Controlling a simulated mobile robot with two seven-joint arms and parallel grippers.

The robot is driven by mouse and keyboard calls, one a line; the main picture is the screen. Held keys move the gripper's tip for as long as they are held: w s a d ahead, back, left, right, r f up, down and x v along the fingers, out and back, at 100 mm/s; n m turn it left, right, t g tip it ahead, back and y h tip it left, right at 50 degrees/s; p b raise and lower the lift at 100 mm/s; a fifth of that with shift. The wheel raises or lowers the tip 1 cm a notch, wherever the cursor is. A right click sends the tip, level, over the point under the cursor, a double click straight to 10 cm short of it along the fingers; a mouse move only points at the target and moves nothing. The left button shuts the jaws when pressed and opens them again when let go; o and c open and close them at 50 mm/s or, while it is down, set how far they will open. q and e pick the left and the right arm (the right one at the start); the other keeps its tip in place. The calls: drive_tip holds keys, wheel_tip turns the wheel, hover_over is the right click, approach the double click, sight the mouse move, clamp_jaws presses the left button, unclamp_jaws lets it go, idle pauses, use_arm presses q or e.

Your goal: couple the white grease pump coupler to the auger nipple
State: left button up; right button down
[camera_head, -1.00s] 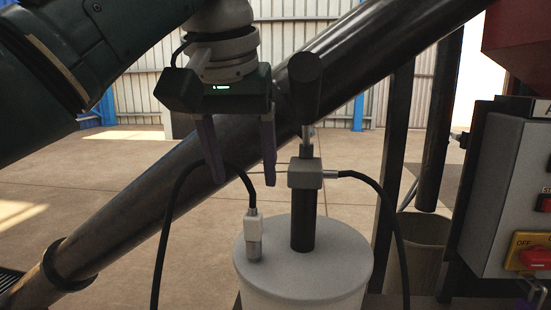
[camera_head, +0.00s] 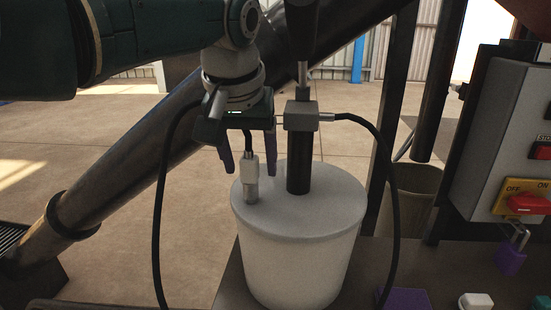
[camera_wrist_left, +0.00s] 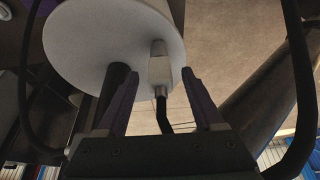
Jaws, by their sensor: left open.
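The white grease pump coupler (camera_head: 250,166) stands upright on the lid of the white grease bucket (camera_head: 295,262), its lower end in a grey holder (camera_head: 251,191). A black hose rises from its top. My left gripper (camera_head: 250,160) is open and points down over the coupler, with its purple fingers on either side. In the left wrist view the coupler (camera_wrist_left: 159,68) lies between the open fingertips, with visible gaps; I cannot tell whether the depth matches. The dark auger tube (camera_head: 138,166) slopes behind; I cannot make out its nipple. My right gripper is not in view.
The pump column (camera_head: 299,172) with its grey head (camera_head: 300,117) stands close right of the gripper. The hose (camera_head: 161,210) loops on the left, and another (camera_head: 395,210) hangs right. A control box (camera_head: 505,140) is at the right, above a purple padlock (camera_head: 510,260).

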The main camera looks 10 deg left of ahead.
use_arm(q)
drive_tip(key=shift+w+f, duration=0.1)
drive_tip(key=shift+f, duration=0.1)
clamp_jaws()
idle(0.6)
idle(0.5)
idle(0.5)
